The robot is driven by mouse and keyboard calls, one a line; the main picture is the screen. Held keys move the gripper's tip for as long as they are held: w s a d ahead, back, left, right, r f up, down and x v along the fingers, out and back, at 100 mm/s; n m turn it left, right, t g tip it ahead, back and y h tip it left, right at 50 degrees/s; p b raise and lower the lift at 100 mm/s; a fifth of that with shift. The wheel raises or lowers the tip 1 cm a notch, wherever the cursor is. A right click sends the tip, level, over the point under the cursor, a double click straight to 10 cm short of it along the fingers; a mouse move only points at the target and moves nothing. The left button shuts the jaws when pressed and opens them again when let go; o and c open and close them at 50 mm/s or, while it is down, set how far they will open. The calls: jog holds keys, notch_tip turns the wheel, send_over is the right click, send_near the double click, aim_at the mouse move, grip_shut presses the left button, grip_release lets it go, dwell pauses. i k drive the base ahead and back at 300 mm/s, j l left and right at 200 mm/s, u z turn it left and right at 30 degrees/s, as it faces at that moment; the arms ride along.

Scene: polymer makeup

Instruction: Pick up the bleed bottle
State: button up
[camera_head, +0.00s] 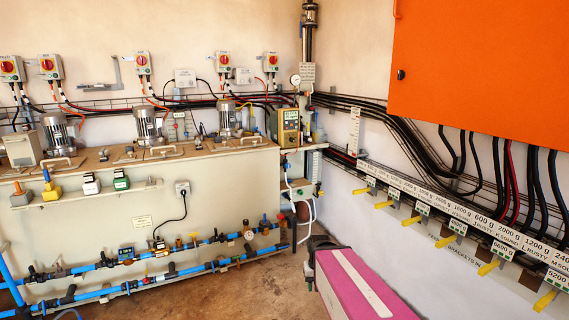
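I cannot tell for sure which thing is the bleed bottle, as no label that says so is readable. A small yellow piece with a blue top (51,187) stands on a narrow ledge on the front of the tank at the left. A small bluish upright container (315,130) stands near the corner shelf, beside the yellow-green control unit (289,128); it is too small to make out well.
Motors stand on the long pale tank (235,185). Blue pipes (180,271) with valves run low along its front. An orange cabinet (480,70) hangs at the upper right. Yellow brackets (445,241) stick out of the right wall. Brown floor (255,290) shows in front of the tank.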

aim_at(319, 133)
jog(key=i+j+z, duration=0.2)
jog(key=i, duration=0.25)
jog(key=i+z, duration=0.15)
jog(key=i, duration=0.3)
jog(key=i+j+z, duration=0.1)
jog(key=i+j, duration=0.85)
